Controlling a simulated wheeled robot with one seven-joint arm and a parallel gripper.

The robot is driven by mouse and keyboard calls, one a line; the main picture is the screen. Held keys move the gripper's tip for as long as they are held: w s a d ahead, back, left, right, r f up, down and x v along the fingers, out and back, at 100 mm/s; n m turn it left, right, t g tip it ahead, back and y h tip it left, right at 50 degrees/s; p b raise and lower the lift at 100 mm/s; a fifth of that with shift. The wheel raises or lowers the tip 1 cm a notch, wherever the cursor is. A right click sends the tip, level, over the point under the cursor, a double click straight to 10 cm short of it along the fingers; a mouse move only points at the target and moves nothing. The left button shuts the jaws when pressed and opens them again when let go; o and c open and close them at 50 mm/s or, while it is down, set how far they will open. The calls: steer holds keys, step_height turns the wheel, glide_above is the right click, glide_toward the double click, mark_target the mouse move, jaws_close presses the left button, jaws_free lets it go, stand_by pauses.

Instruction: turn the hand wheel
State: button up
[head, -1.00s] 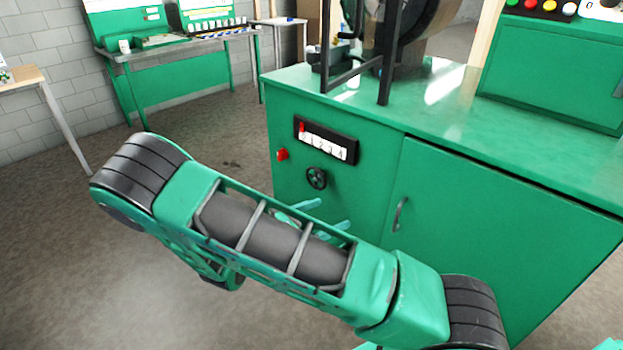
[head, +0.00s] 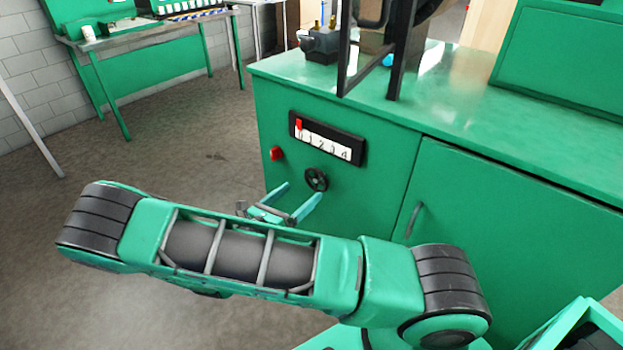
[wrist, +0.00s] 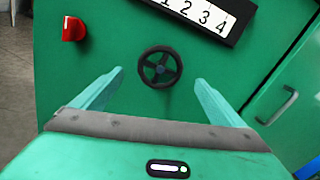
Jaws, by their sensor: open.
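The hand wheel (head: 316,180) is a small black spoked wheel on the front of the green cabinet, below a numbered scale (head: 327,139) with a red pointer near its left end. In the wrist view the wheel (wrist: 160,67) sits ahead of my gripper, roughly centred between the fingers. My gripper (head: 297,199) is open and empty, with one teal finger to each side of the wheel's line. In the wrist view the fingertips of my gripper (wrist: 158,76) show no contact with the wheel. How far they are from the panel is hard to tell.
A red knob (head: 277,153) sticks out left of the wheel. A cabinet door with a handle (head: 413,219) is to the right. A black frame (head: 397,50) stands on the cabinet top. Open floor lies left of the cabinet, with a green workbench (head: 150,40) behind.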

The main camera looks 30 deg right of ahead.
mark_target(314, 181)
steer(key=x, duration=0.9)
steer(key=c, duration=1)
